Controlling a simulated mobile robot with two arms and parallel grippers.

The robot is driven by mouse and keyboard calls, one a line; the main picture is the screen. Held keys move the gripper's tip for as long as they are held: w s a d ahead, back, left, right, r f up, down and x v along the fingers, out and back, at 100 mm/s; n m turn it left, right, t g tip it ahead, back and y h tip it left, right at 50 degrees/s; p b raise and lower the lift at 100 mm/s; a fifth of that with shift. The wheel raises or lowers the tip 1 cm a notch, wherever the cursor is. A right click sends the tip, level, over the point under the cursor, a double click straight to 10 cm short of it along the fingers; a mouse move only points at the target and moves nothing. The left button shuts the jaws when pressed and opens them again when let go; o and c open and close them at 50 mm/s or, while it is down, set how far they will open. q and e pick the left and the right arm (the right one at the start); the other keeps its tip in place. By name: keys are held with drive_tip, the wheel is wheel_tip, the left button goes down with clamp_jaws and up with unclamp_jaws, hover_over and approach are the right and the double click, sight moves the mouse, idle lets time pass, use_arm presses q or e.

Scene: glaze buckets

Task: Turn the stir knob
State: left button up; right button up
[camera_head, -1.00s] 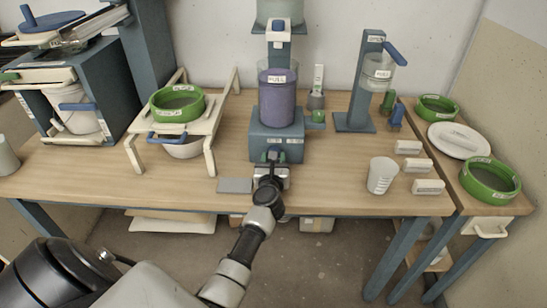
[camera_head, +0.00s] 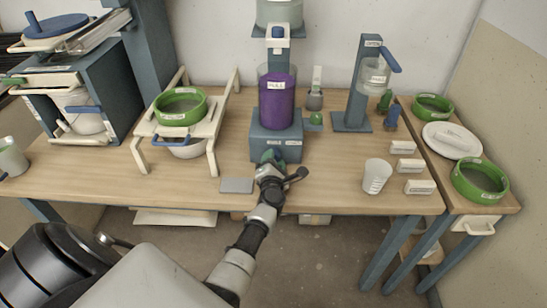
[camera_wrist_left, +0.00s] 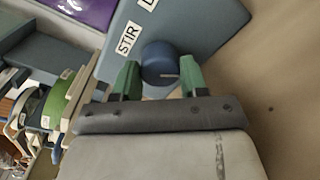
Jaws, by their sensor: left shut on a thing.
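The blue round stir knob (camera_wrist_left: 160,63) sits on the face of the blue-grey mixer base (camera_head: 262,144), beside a label reading STIR (camera_wrist_left: 128,38). My left gripper (camera_head: 272,158) is at the front of this base, its green fingers on either side of the knob in the wrist view (camera_wrist_left: 160,78). It is shut on the knob. In the head view the gripper hides the knob. A clear bucket with vivid purple glaze (camera_head: 277,102), labelled PULL, stands on the base. My right gripper is not in view.
A grey plate (camera_head: 237,185) lies left of the gripper at the table's front edge. A white cup (camera_head: 376,176) and white labelled blocks (camera_head: 411,165) are to the right. A cream stand with a green ring (camera_head: 180,106) is at the left.

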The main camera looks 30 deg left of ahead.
use_arm(q)
drive_tip(key=m+p, duration=0.1)
drive_tip(key=m, duration=0.2)
drive_tip(key=shift+d+m+p, duration=0.1)
drive_tip(key=shift+m+p, duration=0.45)
drive_tip(key=shift+m, duration=0.75)
drive_tip(key=shift+f, duration=0.1)
drive_tip(key=o, duration=0.9)
drive_tip(key=shift+o, duration=0.2)
drive_tip(key=p+v, duration=0.3)
drive_tip(key=v, duration=0.7)
drive_tip(key=shift+p, duration=0.4)
drive_tip(key=shift+s+d, duration=0.25)
drive_tip(key=shift+s, duration=0.05)
